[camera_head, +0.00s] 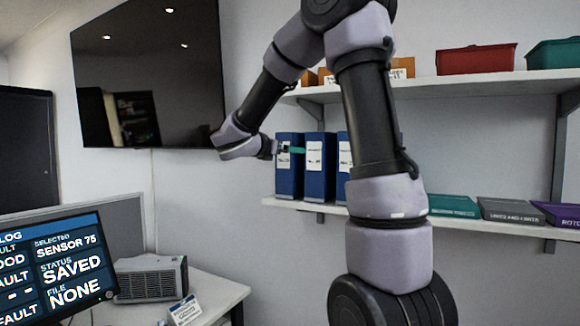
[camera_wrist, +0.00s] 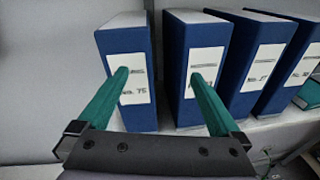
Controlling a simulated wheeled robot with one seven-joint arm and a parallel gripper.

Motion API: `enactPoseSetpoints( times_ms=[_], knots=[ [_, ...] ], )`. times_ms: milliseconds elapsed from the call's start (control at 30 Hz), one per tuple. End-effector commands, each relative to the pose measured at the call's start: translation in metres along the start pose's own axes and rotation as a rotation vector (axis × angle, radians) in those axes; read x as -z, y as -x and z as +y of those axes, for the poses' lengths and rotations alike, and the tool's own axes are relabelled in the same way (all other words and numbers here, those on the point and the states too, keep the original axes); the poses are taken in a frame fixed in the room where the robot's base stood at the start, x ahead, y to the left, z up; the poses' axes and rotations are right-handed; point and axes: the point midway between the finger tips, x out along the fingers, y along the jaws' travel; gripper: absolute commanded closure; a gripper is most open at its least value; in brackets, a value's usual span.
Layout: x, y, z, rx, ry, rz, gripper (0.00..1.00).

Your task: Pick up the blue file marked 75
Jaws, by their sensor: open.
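Several blue files with white labels stand upright in a row on the lower wall shelf. The leftmost file (camera_wrist: 122,45), whose label seems to read No. 75, also shows in the head view (camera_head: 289,183). A second blue file (camera_wrist: 198,40) stands to its right with a narrow gap between. My gripper (camera_wrist: 162,78) is open with green fingers. In the wrist view its left finger overlaps the front of the leftmost file and its right finger overlaps the second file's label. I cannot tell whether either finger touches. In the head view my gripper (camera_head: 291,149) is at the leftmost file.
The lower shelf (camera_head: 470,223) also carries flat teal, grey and purple cases at the right. An upper shelf (camera_head: 450,84) holds red and teal bins above. A desk with a monitor (camera_head: 55,268) reading SENSOR 75 and a grey device (camera_head: 150,279) stands at lower left.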

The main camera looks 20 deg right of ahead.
Motion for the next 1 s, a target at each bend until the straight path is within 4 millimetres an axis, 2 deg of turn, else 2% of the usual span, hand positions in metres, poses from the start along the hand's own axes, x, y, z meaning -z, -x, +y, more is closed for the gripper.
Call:
enactPoseSetpoints(
  times_ms=[100, 233, 600, 833, 1000],
  knots=[
    [0.000, -0.001, 0.023, -0.051, 0.083, -0.058, 0.00],
    [-0.002, -0.003, 0.037, -0.080, 0.130, -0.094, 0.00],
    [-0.007, -0.060, 0.043, -0.082, 0.136, -0.098, 0.00],
    [-0.008, -0.077, 0.045, -0.083, 0.134, -0.098, 0.00],
    [-0.010, -0.103, 0.049, -0.080, 0.133, -0.098, 0.00]
  ],
)
